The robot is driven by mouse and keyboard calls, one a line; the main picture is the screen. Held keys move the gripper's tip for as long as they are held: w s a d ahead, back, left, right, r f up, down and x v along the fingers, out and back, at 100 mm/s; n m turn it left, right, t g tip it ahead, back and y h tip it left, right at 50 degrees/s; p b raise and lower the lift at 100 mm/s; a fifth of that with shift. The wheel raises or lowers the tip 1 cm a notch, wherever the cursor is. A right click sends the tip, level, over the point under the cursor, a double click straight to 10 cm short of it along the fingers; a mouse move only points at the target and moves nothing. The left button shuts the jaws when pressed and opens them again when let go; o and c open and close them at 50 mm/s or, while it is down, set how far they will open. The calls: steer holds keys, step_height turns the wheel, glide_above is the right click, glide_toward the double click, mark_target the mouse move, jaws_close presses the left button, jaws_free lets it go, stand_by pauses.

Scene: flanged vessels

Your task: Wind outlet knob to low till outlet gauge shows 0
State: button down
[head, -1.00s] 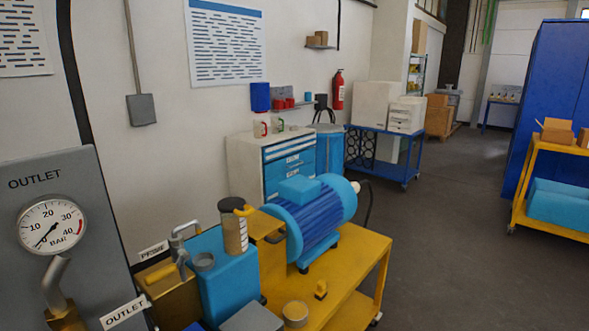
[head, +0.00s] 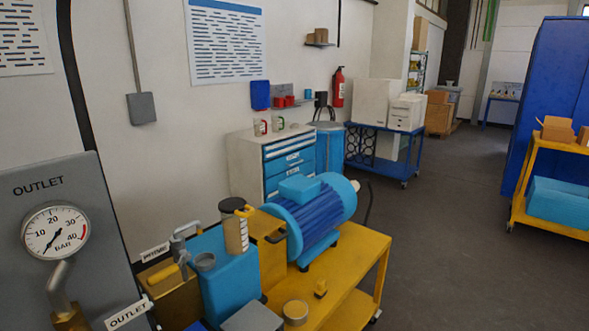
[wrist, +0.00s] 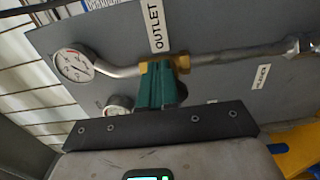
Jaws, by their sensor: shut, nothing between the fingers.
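The outlet gauge (head: 55,231) is a round white dial on the grey OUTLET panel (head: 30,205) at the left of the head view. Its needle points down and left, close to the low end of the scale; I cannot read an exact value. A bent pipe runs down from it to a brass fitting (head: 70,318) at the picture's bottom edge. In the wrist view, my gripper (wrist: 163,70) has teal fingers, shut and empty, their tips at a brass fitting (wrist: 150,66) near the OUTLET label (wrist: 155,25). I cannot tell whether they touch it. I cannot make out the outlet knob.
A metal pipe (wrist: 220,62) runs right from the brass fitting, close to my fingers. A second gauge (wrist: 118,104) is partly hidden by my gripper. A yellow cart (head: 350,268) carries a blue motor (head: 312,215). The floor to its right is clear.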

steer(key=p+v, duration=0.2)
steer(key=v, duration=0.4)
steer(key=shift+w+d, duration=0.1)
steer(key=shift+w, duration=0.1)
stand_by(0.4)
